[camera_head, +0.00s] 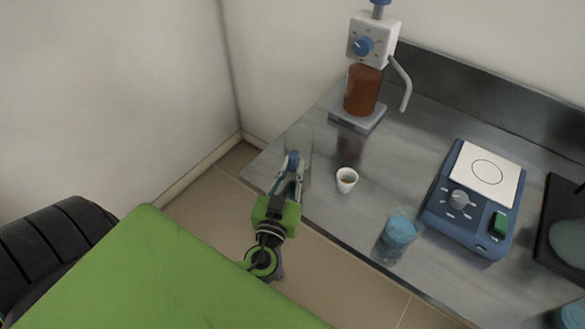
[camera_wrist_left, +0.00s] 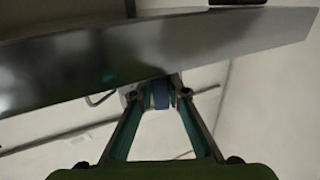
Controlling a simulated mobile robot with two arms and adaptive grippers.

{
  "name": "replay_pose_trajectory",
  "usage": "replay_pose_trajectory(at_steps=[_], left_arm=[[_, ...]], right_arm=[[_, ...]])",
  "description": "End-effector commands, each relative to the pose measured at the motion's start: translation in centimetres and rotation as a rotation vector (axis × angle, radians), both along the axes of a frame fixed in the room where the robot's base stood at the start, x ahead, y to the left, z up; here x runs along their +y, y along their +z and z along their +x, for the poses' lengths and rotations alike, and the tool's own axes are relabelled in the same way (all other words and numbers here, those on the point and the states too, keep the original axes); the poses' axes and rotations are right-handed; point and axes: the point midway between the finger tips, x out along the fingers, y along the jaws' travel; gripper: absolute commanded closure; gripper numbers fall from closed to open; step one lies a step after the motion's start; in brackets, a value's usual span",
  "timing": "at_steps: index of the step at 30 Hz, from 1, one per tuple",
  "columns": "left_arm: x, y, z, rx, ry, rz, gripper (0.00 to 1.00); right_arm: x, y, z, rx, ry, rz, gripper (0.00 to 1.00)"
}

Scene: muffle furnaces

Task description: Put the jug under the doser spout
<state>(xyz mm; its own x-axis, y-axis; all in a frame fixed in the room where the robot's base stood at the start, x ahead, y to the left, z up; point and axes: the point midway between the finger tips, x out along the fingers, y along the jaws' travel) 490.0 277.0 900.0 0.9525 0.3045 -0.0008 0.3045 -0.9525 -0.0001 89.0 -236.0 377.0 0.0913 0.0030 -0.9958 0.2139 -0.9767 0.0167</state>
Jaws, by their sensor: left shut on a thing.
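The doser (camera_head: 374,47) is a white head with a blue knob on a brown bottle at the back of the bench. Its pale spout (camera_head: 403,88) bends down on the right, with clear bench below. My left gripper (camera_head: 293,163) is at the bench's left front edge, shut on a small blue part, which also shows between its fingertips in the left wrist view (camera_wrist_left: 160,94). This looks like the handle of the jug (camera_head: 304,172), whose clear body is very faint, so its outline and tilt cannot be told. My right gripper is not in view.
A small white cup (camera_head: 346,179) stands right of my left gripper. A glass with blue liquid (camera_head: 398,231) stands near the front edge. A blue hotplate (camera_head: 473,200) and a dark device (camera_head: 562,235) are farther right. The wall is behind.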

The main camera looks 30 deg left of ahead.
Motion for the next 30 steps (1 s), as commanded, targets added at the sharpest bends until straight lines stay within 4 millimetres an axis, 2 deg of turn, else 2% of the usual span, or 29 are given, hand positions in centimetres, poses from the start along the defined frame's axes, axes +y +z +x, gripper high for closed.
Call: replay_pose_trajectory(at_steps=[5,6,8,22,30], left_arm=[[0.0,-0.4,0.0,0.0,0.0,0.0,1.0],[0.0,-0.3,0.0,0.0,0.0,0.001,0.83],[0.0,-0.2,0.0,0.001,0.0,0.001,0.69],[-0.1,0.0,-0.2,0.002,-0.001,-0.001,0.69],[-1.7,-0.7,-5.4,0.005,-0.001,-0.002,0.69]], right_arm=[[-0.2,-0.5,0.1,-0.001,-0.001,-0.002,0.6],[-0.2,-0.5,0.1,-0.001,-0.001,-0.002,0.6],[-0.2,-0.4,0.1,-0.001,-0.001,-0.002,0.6],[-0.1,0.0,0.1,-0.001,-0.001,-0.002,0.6],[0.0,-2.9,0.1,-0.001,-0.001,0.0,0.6]])
